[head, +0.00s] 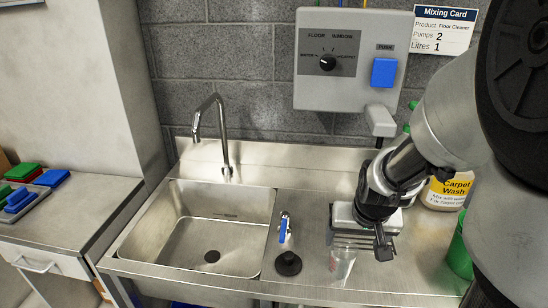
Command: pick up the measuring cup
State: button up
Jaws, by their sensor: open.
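A clear, see-through cup, which looks like the measuring cup (342,264), stands on the steel drainboard to the right of the sink. My gripper (362,246) is just above and at the right of it, pointing down. A dark finger shows on the gripper's right side. The gripper is open. The cup's upper part is partly hidden by the gripper, so I cannot tell whether the fingers are around it or touching it.
The sink basin (190,238) with its tap (222,135) is at the left. A blue-handled item (284,228) and a black round piece (288,264) are near the cup. A carpet wash bottle (447,192) and a green container (460,252) are at the right. A dispenser (320,92) hangs above.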

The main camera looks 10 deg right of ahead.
jog(key=b, duration=0.4)
send_near(342, 257)
jog(key=shift+s+f, duration=0.55)
jog(key=shift+f, duration=0.05)
jog(key=shift+a+b+x, duration=0.2)
jog(key=shift+b+x, duration=0.55)
jog(key=shift+x, duration=0.75)
jog(key=shift+a+b+x, duration=0.15)
jog(key=shift+b+x, duration=0.6)
jog(key=shift+x, duration=0.75)
jog(key=shift+w, duration=0.15)
jog(key=shift+r, duration=0.1)
jog(key=c, duration=1.3)
jog(key=shift+o, duration=0.2)
notch_tip(342, 257, up, 11)
jog(key=p, duration=0.7)
notch_tip(342, 257, down, 11)
jog(key=shift+r+b, duration=0.1)
jog(key=shift+b, duration=1)
